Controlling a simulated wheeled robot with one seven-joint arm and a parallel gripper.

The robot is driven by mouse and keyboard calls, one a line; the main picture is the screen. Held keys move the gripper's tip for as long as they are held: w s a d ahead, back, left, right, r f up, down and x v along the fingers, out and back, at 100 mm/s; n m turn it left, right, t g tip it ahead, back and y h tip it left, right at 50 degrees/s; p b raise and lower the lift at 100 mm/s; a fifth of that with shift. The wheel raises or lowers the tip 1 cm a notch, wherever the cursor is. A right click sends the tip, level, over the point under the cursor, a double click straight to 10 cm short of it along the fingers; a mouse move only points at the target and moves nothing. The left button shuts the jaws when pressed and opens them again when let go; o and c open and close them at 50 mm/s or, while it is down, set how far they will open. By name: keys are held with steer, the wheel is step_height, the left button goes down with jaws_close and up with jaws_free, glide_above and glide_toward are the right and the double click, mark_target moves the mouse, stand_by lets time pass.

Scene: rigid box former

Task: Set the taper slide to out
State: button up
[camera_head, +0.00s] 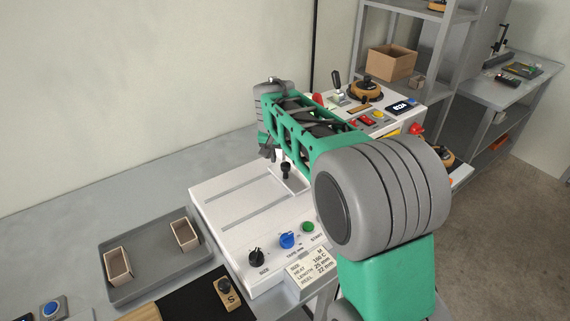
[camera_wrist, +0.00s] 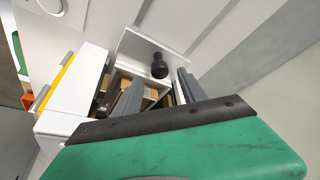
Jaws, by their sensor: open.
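A black knob on a short stem (camera_head: 286,170) stands on the white box-forming machine (camera_head: 225,215), near the back of its top. It looks like the slide's handle, but no label or in/out mark is readable. In the wrist view the black knob (camera_wrist: 159,68) stands against a white plate, just beyond my fingertips and roughly between their lines. My gripper (camera_head: 268,152) is above the back of the machine, left of the knob in the head view, and mostly hidden by my arm. In the wrist view my gripper (camera_wrist: 158,82) is open with nothing held.
The machine's front carries a black size knob (camera_head: 256,256), a blue knob (camera_head: 287,240), a green start button (camera_head: 308,227) and a settings card (camera_head: 313,269). A grey tray (camera_head: 150,285) with two small boxes lies left. Brown pieces (camera_wrist: 150,92) sit in an opening beneath my fingers.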

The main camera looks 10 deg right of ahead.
mark_target(285, 163)
steer(key=x, duration=0.3)
steer(key=shift+w+f, duration=0.1)
steer(key=shift+f, duration=0.05)
steer(key=shift+c, duration=0.2)
jaws_close()
stand_by(1.0)
